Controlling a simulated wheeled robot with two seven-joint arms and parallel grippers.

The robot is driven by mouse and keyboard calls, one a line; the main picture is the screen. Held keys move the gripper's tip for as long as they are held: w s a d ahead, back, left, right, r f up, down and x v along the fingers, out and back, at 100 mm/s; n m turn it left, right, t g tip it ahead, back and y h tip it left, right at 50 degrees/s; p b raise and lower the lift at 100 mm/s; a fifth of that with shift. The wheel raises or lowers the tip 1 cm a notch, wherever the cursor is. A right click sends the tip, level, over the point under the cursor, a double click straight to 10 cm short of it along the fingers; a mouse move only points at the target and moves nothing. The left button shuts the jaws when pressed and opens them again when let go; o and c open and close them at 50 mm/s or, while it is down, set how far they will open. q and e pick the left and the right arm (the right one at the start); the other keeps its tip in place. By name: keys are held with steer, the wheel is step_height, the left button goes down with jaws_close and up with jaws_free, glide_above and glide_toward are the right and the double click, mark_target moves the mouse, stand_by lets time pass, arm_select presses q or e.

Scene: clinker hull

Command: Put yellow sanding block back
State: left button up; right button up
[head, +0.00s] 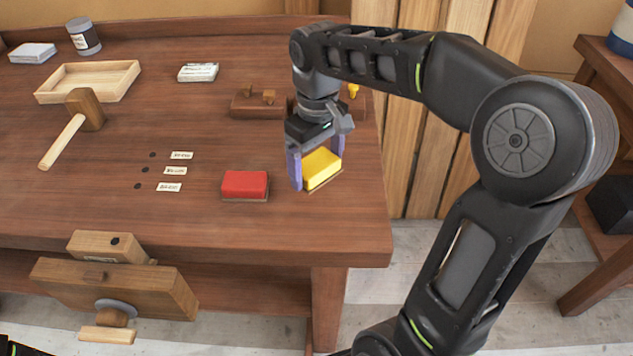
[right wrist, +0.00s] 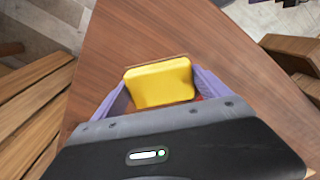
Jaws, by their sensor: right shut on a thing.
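The yellow sanding block (head: 322,168) is at the right end of the workbench, with a thin brown layer showing under it. My right gripper (head: 316,171) is shut on it, one purple finger on each side. In the right wrist view the yellow sanding block (right wrist: 160,83) sits between the two purple fingers (right wrist: 160,90). I cannot tell whether it rests on the bench or is just above it. A red sanding block (head: 245,184) lies on the bench to its left. My left gripper is not in view.
A wooden holder (head: 258,104) with pegs stands behind my right gripper. A mallet (head: 85,110), an open wooden tray (head: 88,82), a jar (head: 83,37) and small labels (head: 175,170) lie further left. The bench's right edge (head: 385,215) is close to the yellow block.

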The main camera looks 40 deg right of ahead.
mark_target(317, 193)
steer(key=shift+f, duration=0.75)
step_height(317, 193, down, 4)
steer(key=shift+r, duration=0.15)
steer(key=o, duration=1.1)
steer(key=shift+o, duration=0.2)
